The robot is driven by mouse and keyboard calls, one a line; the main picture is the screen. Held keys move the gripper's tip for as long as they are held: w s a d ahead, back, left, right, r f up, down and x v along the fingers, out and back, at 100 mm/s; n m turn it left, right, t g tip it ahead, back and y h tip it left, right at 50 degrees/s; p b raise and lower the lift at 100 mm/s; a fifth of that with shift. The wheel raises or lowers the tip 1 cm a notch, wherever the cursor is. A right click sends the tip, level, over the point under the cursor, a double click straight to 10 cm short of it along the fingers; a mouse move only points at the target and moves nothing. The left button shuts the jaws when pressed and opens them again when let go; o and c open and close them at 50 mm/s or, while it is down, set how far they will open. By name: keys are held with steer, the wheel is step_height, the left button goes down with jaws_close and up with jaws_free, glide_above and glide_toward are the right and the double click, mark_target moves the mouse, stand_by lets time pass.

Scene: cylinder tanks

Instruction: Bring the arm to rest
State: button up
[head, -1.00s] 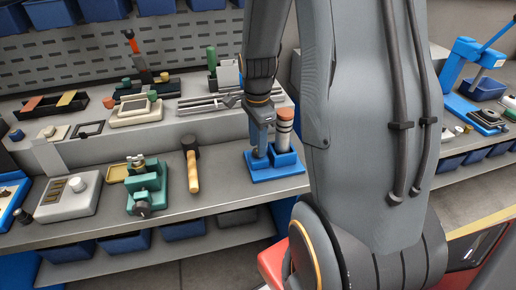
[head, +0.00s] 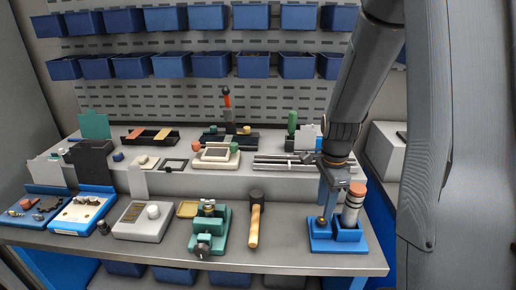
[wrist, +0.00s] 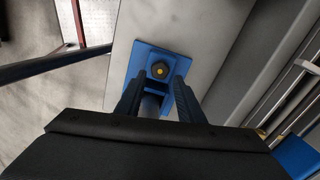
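My gripper (head: 328,192) points down over the left side of a blue two-part holder (head: 340,246). In the wrist view its two dark fingers (wrist: 160,78) are apart, and nothing is seen clamped between them. An upright pale cylinder with dark bands and an orange top (head: 351,208) stands in the holder's right part, just beside my gripper. A small brass-coloured piece (head: 322,223) shows at the holder's left part. The wrist view shows the holder (wrist: 146,50) with a dark round piece with a yellow centre, and a grey cylinder partly hidden between the fingers.
A hammer (head: 254,222) and a green vise (head: 210,230) lie left of the holder on the bench (head: 285,258). Metal rails (head: 285,163) and a small caddy with a green handle (head: 292,125) are on the step behind. Blue bins hang on the back wall.

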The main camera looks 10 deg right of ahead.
steer(key=s+a+n+t+b, duration=0.1)
steer(key=s+a+n+b, duration=0.4)
steer(key=a+n, duration=0.8)
steer(key=s+n, duration=0.2)
steer(key=n, duration=0.4)
steer(key=shift+s+r+b, duration=0.2)
steer(key=shift+s+b, duration=0.05)
steer(key=shift+b, duration=0.15)
